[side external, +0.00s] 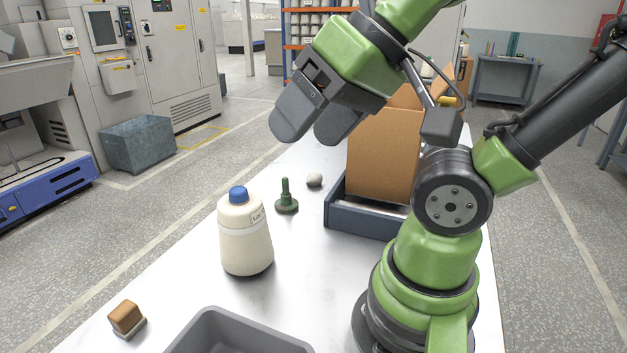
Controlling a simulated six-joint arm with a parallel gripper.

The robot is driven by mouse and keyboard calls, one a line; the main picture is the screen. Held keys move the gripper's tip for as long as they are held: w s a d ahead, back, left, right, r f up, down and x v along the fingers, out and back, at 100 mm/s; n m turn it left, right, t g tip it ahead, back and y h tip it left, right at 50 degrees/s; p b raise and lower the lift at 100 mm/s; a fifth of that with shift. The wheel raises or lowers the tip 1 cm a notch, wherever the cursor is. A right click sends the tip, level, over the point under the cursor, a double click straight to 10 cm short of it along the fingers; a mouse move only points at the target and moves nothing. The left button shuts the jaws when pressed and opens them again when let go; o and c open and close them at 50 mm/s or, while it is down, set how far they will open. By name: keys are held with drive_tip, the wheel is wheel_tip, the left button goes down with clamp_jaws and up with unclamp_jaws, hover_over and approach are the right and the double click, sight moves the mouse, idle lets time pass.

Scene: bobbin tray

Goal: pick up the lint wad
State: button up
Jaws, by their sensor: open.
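The lint wad appears to be the small pale grey, rounded lump (315,179) on the white table, near its far left edge. My gripper (305,137) is open and empty, with its two dark grey fingers apart. It hangs above the table, up and slightly left of the lump in the picture, and does not touch it. The lump is fully in view.
A green peg on a round base (286,197) stands close by the lump. A cream bottle with a blue cap (245,235) is nearer. A dark blue tray (360,220) holds a cardboard box (383,155). A brown block (125,316) and grey bin (215,325) are in front.

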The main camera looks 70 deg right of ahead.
drive_tip(key=shift+o, duration=0.7)
drive_tip(key=w+d+m+g+h, duration=0.1)
drive_tip(key=w+d+m+h, duration=0.3)
drive_tip(key=w+d, duration=0.45)
drive_tip(key=m+g+h, duration=0.4)
drive_tip(key=m, duration=0.2)
hover_over(314, 174)
drive_tip(key=a, duration=1.2)
wheel_tip(314, 174, down, 13)
drive_tip(key=shift+m+g, duration=0.5)
drive_tip(key=shift+m, duration=0.4)
drive_tip(key=x, duration=0.5)
drive_tip(key=s+d+x, duration=0.1)
drive_tip(key=x, duration=0.4)
drive_tip(key=s+x, duration=0.1)
drive_tip(key=x, duration=0.4)
drive_tip(key=shift+s+d+r, duration=0.2)
drive_tip(key=shift+d, duration=0.1)
drive_tip(key=shift+x, duration=2.95)
drive_tip(key=shift+w, duration=0.15)
